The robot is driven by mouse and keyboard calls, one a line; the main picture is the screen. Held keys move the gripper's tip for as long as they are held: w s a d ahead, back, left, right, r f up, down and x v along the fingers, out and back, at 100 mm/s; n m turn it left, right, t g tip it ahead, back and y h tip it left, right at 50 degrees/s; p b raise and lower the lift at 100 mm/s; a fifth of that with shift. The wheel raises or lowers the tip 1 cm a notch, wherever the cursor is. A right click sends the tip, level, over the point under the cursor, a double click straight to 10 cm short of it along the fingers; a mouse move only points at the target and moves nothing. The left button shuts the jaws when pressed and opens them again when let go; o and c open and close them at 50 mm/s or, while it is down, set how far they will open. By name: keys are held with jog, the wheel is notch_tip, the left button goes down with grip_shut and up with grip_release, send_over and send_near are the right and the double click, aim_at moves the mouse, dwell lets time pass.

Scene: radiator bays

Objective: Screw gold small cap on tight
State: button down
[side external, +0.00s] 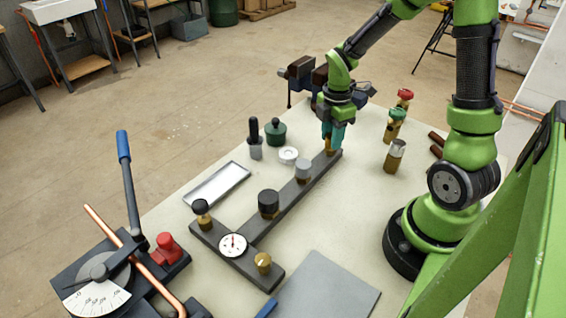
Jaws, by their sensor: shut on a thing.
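A dark grey T-shaped manifold (284,207) lies on the pale worktable. My gripper (332,138) points down over its far end, its teal fingers shut on a small gold cap (330,149). The cap is at the manifold's end fitting; the fingers hide most of it, so I cannot tell how far down it sits. Along the bar stand a grey cap (303,171) and a wide black cap (268,203). A black knob on a gold fitting (201,211) is at the left end, and another gold fitting (263,262) at the near right end. A round gauge (233,245) sits at the junction.
A bench vise (303,76) stands behind my gripper. Valves with red (404,97) and green (397,114) tops and a silver-topped fitting (395,155) stand right. An empty metal tray (217,184) lies left. A pipe bender (108,275) fills the front left; a grey plate (326,287) lies in front.

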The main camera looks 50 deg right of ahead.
jog(key=m, duration=1.4)
jog(key=shift+m, duration=0.4)
jog(key=m, duration=0.6)
jog(key=c, duration=1)
grip_release()
jog(key=shift+o, duration=0.2)
